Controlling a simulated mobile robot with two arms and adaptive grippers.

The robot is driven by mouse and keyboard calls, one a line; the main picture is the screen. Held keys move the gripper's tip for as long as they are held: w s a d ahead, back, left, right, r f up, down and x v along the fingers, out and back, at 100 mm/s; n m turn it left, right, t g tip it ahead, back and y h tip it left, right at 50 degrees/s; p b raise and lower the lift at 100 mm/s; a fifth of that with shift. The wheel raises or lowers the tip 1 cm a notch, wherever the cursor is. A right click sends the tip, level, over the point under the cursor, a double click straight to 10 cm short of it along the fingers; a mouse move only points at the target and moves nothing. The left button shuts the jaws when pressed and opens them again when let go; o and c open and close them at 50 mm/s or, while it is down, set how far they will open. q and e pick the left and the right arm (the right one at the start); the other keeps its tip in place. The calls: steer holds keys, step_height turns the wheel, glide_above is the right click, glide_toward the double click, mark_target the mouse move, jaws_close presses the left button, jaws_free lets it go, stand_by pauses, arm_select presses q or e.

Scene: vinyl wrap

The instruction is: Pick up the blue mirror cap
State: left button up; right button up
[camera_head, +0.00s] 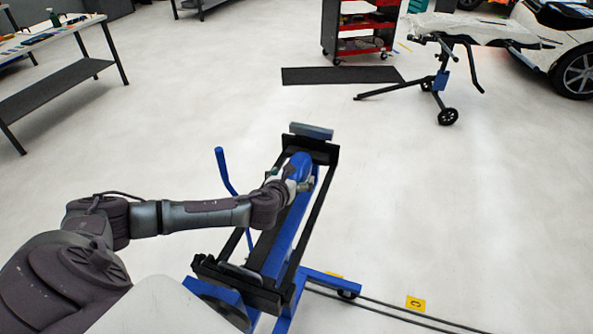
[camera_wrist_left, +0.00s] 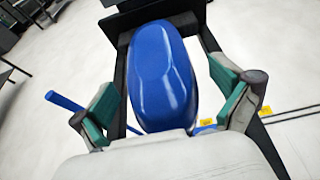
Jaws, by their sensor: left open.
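The blue mirror cap (camera_wrist_left: 162,80) is a glossy, rounded shell. In the left wrist view it lies between the two green-padded fingers of my left gripper (camera_wrist_left: 170,108), with a gap on each side. In the head view the cap (camera_head: 301,163) sits near the far end of a blue and black stand (camera_head: 285,232), partly hidden by my left gripper (camera_head: 290,182). The left gripper is open around the cap. The cap's lower end is hidden behind the gripper's body in the wrist view. My right gripper is not in view.
A workbench (camera_head: 62,80) with small tools stands at the upper left. A red tool cart (camera_head: 360,35), a dark floor mat (camera_head: 340,75), a wheeled work stand (camera_head: 440,80) and a white car (camera_head: 572,50) are at the back. The floor right of the blue stand is mostly clear.

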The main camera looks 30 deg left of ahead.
arm_select(q)
steer(key=x, duration=0.2)
steer(key=shift+w+a+f, duration=0.1)
steer(key=shift+w+f, duration=0.05)
steer(key=shift+w, duration=0.1)
steer(key=shift+s, duration=0.1)
steer(key=shift+c, duration=0.8)
steer(key=c, duration=1.1)
steer(key=shift+o, duration=0.2)
